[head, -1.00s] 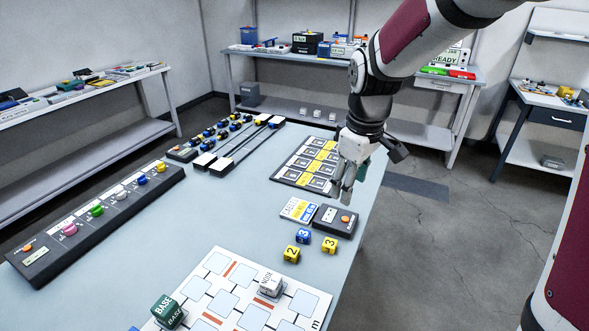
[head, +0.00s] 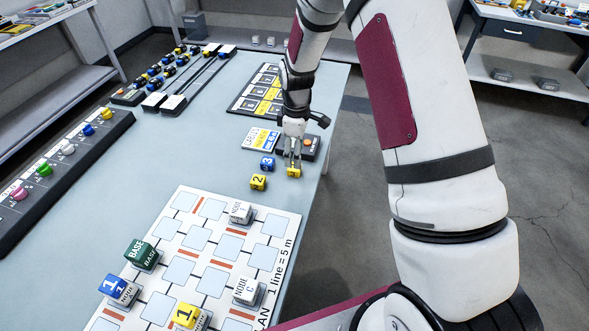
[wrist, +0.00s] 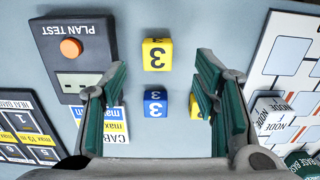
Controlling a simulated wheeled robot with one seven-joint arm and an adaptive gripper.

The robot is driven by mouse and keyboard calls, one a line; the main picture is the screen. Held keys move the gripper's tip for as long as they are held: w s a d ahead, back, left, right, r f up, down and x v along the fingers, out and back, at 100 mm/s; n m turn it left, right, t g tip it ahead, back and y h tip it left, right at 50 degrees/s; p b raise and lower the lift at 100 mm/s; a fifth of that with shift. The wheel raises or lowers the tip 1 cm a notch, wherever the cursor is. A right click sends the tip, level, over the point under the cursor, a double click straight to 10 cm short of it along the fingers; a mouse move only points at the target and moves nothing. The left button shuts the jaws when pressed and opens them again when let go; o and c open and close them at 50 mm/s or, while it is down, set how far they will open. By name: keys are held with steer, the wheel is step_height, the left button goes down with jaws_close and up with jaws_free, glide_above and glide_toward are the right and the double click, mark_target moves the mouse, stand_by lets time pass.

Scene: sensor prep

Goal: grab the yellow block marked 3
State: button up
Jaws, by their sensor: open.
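The yellow block marked 3 (head: 294,173) sits on the table just in front of the grey control box. In the wrist view the yellow block marked 3 (wrist: 157,54) lies near the top middle, in line with the gap between my fingers. My gripper (head: 292,160) is open and points down close over this block, partly covering it in the head view. In the wrist view both green-padded fingers of my gripper (wrist: 161,72) are spread apart with nothing gripped. I cannot tell whether the fingertips reach down beside the block.
A blue block marked 3 (head: 267,163) and a yellow block marked 2 (head: 258,182) stand close by on the left. The control box (head: 311,147) and a label card (head: 262,139) lie behind. A board with node blocks (head: 190,215) fills the front.

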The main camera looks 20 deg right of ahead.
mark_target(294, 170)
steer(key=shift+w+d+f+p, duration=0.1)
steer(key=shift+f+p, duration=0.1)
steer(key=shift+f, duration=1.45)
steer(key=shift+w+f+p, duration=0.1)
steer(key=shift+f+p, duration=0.1)
steer(key=shift+f, duration=1.45)
steer(key=shift+c, duration=0.6)
steer(key=c, duration=1)
